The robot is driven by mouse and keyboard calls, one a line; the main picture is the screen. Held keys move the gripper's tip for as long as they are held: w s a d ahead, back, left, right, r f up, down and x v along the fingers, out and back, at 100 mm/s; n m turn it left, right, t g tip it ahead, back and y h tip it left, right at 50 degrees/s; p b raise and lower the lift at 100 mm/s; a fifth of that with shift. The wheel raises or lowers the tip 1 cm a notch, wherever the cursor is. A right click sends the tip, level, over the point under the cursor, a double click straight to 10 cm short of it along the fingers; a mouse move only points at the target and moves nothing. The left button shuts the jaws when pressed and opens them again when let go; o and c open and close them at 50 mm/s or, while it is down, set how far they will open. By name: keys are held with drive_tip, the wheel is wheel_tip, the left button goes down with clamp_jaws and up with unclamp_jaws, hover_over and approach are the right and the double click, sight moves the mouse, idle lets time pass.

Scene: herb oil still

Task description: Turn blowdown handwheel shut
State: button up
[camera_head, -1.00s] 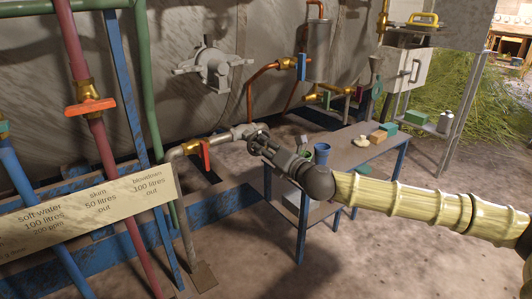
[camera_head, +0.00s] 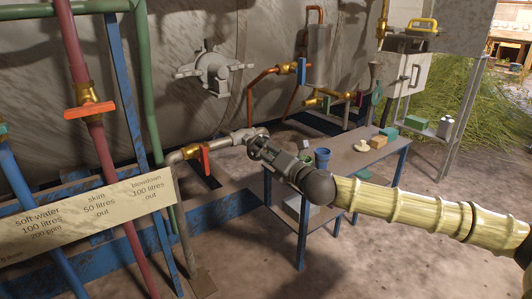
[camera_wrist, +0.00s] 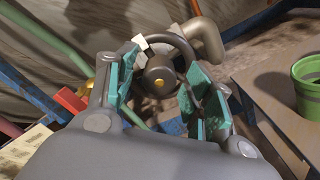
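The blowdown handwheel (camera_wrist: 183,47) is a dark round wheel with a brass-coloured centre and a white mark at its upper left rim. In the wrist view it lies just ahead of my gripper (camera_wrist: 161,88), at the end of a grey pipe. The teal-padded fingers are apart, one left of the wheel's hub and the other right of it. I cannot tell whether they touch the wheel. In the head view my gripper (camera_head: 257,146) is at the pipe's end and largely hides the wheel.
A red valve lever (camera_head: 204,159) sits on the grey pipe, left of my gripper. A sign (camera_head: 90,215) stands in front. The cup looks green in the wrist view (camera_wrist: 308,88).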

drive_tip(key=v, duration=1.2)
